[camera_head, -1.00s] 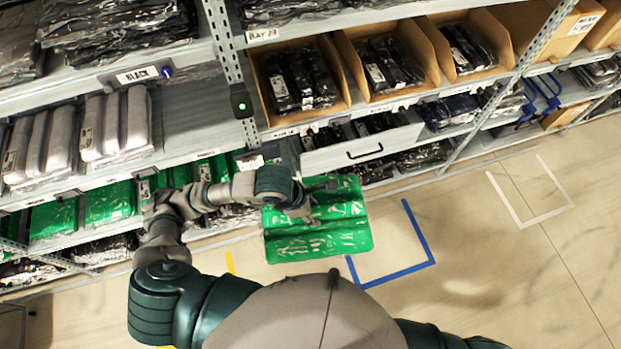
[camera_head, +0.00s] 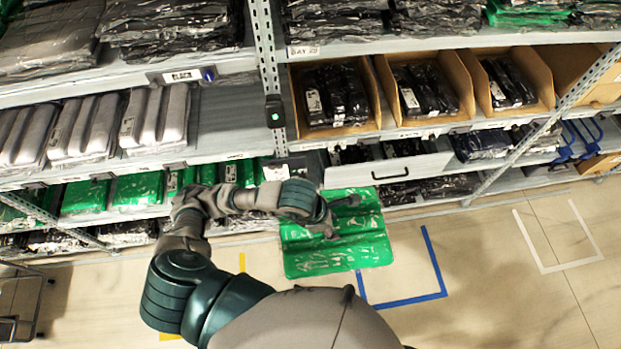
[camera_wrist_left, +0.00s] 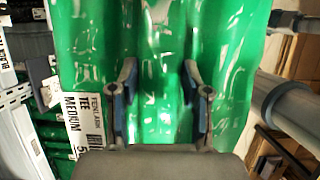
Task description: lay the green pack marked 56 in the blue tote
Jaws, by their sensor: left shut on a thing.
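A shiny green pack (camera_head: 340,254) hangs in front of the shelving in the head view. My left gripper (camera_head: 342,215) is shut on it. The wrist view shows the pack (camera_wrist_left: 160,25) filling the middle, with the two fingers of the left gripper (camera_wrist_left: 160,78) pressed onto its ridges. A white label (camera_wrist_left: 80,125) at its left edge reads TEE MEDIUM and a cut-off 5; the full number is hidden. No blue tote can be made out. My right gripper is not in view.
A shelf rack (camera_head: 230,125) spans the back, with grey packs (camera_head: 160,115), other green packs (camera_head: 138,188) and cardboard bins (camera_head: 373,122). Blue tape (camera_head: 405,302) and white tape (camera_head: 545,270) mark open floor. A dark cart (camera_head: 20,300) stands at the lower left.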

